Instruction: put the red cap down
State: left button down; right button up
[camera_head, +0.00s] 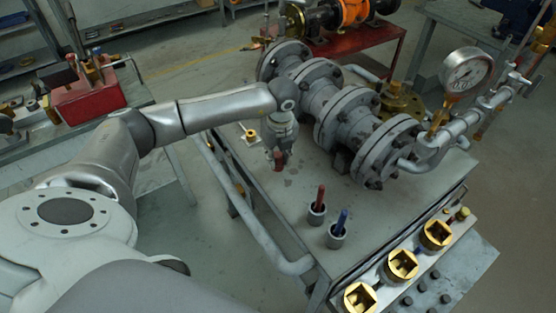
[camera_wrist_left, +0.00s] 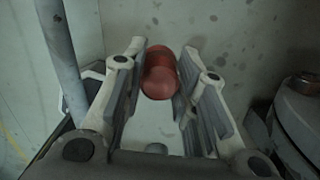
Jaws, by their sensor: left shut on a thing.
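The red cap (camera_head: 278,164) is held between the fingertips of my left gripper (camera_head: 279,156), just above the grey table top (camera_head: 263,190), left of the large pipe assembly. The left wrist view shows the round red cap (camera_wrist_left: 160,76) between the two finger pads of my left gripper (camera_wrist_left: 160,82). A small gap to the table or contact with it cannot be told. My right gripper does not show.
The grey flanged pipe assembly (camera_head: 350,118) with a pressure gauge (camera_head: 467,70) stands right of the gripper. A red-handled pin (camera_head: 320,197) and a blue-handled pin (camera_head: 341,222) stand in grey holders nearer the front. A small yellow piece (camera_head: 251,135) lies left. Brass sockets (camera_head: 402,265) line the front edge.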

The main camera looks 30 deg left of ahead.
aim_at(279, 157)
pick_arm(q)
notch_tip(279, 157, down, 2)
jog(key=shift+f, duration=0.25)
jog(key=c, duration=1)
grip_release()
jog(key=shift+c, duration=0.2)
jog(key=shift+r, duration=0.15)
jog(key=shift+r, duration=0.35)
jog(key=r, duration=0.3)
jog(key=r+b, duration=0.1)
jog(key=r, duration=0.3)
jog(key=d+r, duration=0.1)
jog(key=r, duration=0.3)
jog(key=shift+s+d+b, duration=0.1)
jog(key=shift+s+b, duration=0.25)
jog(key=shift+s, duration=0.05)
